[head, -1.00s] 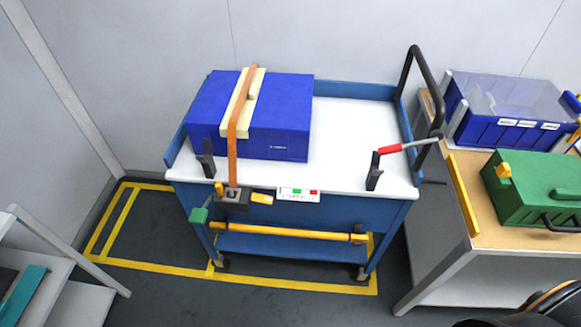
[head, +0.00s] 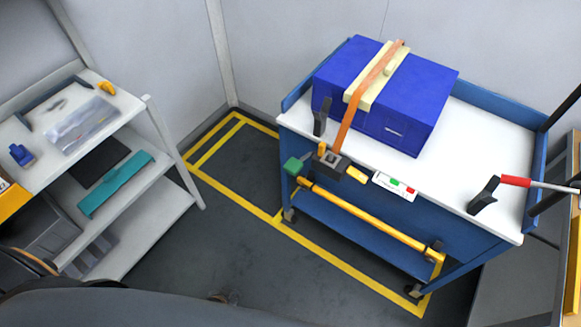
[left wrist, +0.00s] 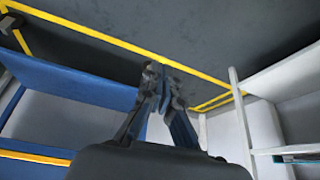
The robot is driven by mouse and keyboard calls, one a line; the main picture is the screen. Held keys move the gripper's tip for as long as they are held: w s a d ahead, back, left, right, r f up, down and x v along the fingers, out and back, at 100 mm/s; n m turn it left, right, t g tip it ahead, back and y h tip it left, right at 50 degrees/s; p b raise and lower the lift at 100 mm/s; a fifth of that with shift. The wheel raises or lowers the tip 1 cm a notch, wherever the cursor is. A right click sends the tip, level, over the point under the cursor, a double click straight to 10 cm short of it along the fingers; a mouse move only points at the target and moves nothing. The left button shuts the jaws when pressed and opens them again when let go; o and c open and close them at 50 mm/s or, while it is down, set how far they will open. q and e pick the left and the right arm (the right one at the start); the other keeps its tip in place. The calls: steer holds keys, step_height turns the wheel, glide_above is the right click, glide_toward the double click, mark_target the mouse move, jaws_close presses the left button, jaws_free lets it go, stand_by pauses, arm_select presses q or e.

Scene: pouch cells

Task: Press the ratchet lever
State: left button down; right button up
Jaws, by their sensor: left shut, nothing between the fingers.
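The ratchet (head: 333,160) is a dark buckle on the orange strap (head: 345,125), at the front edge of the blue cart in the head view. A green grip (head: 293,167) sticks out to its left and a yellow tab (head: 356,175) to its right. Which part is the lever I cannot tell for sure. My left gripper (left wrist: 155,75) is shut and empty in the left wrist view, above the dark floor, apart from the cart. In the head view my grey arm covers the bottom edge and mostly hides that gripper. The ratchet is not visible in the wrist view. My right gripper is not in view.
The strap holds a blue box (head: 420,95) on the cart's white top (head: 470,150). A yellow bar (head: 365,222) runs along the cart's front. A red-gripped handle (head: 515,181) is at right. A shelf rack (head: 150,185) stands at left. The floor (head: 250,240) between is clear.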

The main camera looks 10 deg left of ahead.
arm_select(q)
steer(key=w+d+r+t+h+b, duration=0.1)
steer(key=w+r+t, duration=0.2)
steer(key=w+r, duration=0.55)
steer(key=w+d+r+t+h, duration=0.1)
steer(key=w+d+r+t, duration=0.1)
steer(key=w+r, duration=0.7)
steer(key=w+d+r+m+t+h, duration=0.1)
steer(key=d+r+t, duration=0.1)
steer(key=r, duration=0.9)
steer(key=w+d+r+t+h+b, duration=0.1)
steer(key=w+d+r+t, duration=0.1)
steer(key=r, duration=1)
steer(key=shift+d+r+m+h, duration=0.2)
steer(key=shift+r+m+h, duration=0.1)
steer(key=shift+m, duration=0.1)
glide_above(288, 167)
steer(key=s, duration=0.1)
steer(key=shift+d+f, duration=0.15)
steer(key=shift+f, duration=0.45)
steer(key=shift+d+f, duration=0.15)
steer(key=shift+f, duration=0.45)
steer(key=f, duration=0.2)
steer(key=shift+s+f, duration=0.2)
steer(key=shift+f, duration=0.2)
steer(key=shift+a+f, duration=0.1)
steer(key=shift+f, duration=0.55)
